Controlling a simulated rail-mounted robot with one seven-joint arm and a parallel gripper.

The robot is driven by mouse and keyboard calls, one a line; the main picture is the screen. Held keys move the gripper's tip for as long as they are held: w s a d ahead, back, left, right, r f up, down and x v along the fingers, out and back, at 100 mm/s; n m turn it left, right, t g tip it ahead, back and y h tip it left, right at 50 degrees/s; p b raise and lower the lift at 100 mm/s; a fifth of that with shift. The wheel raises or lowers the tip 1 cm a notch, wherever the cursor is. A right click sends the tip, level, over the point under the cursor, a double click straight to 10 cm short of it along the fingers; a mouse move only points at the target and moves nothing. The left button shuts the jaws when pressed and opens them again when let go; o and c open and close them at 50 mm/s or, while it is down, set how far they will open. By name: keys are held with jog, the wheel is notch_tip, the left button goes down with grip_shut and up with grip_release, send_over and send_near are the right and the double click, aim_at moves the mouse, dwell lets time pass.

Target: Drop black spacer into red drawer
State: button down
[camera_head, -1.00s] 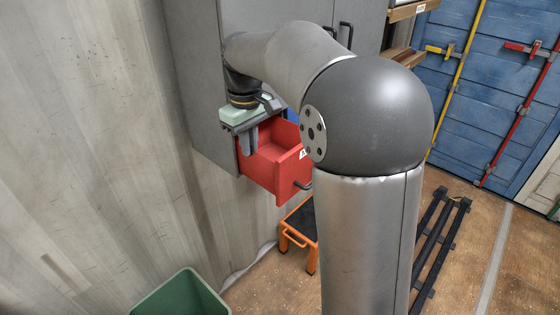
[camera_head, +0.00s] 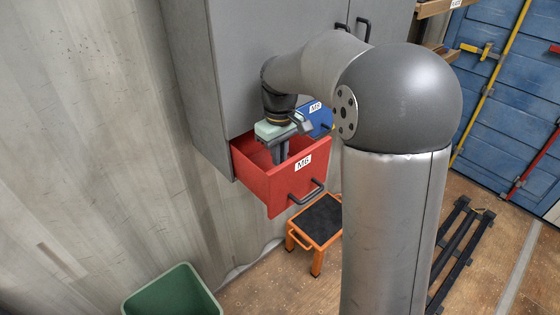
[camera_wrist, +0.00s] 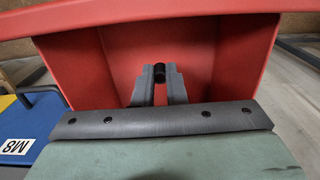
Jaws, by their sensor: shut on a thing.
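The red drawer (camera_head: 262,184), with an M6 label and a dark handle on its front, is pulled open from the grey cabinet. My gripper (camera_head: 281,156) is over the drawer's opening, pointing down, with its fingertips at or below the rim level. In the wrist view, the red drawer (camera_wrist: 90,75) surrounds my gripper (camera_wrist: 160,75). Its fingers are shut on the black spacer (camera_wrist: 159,70), a small dark piece between the tips. The spacer cannot be made out in the head view.
A blue drawer (camera_head: 318,118) labelled M8 is beside the red one; it also shows in the wrist view (camera_wrist: 28,130). The grey cabinet (camera_head: 250,70) stands behind. An orange step stool (camera_head: 318,222) and a green bin (camera_head: 172,293) are below.

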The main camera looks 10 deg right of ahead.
notch_tip(320, 180, down, 3)
jog(key=shift+f, duration=0.1)
jog(key=shift+f+b, duration=0.3)
jog(key=shift+f, duration=0.3)
jog(key=c, duration=1.5)
grip_release()
jog(key=shift+r, duration=0.1)
notch_tip(320, 180, up, 13)
jog(key=shift+r, duration=0.1)
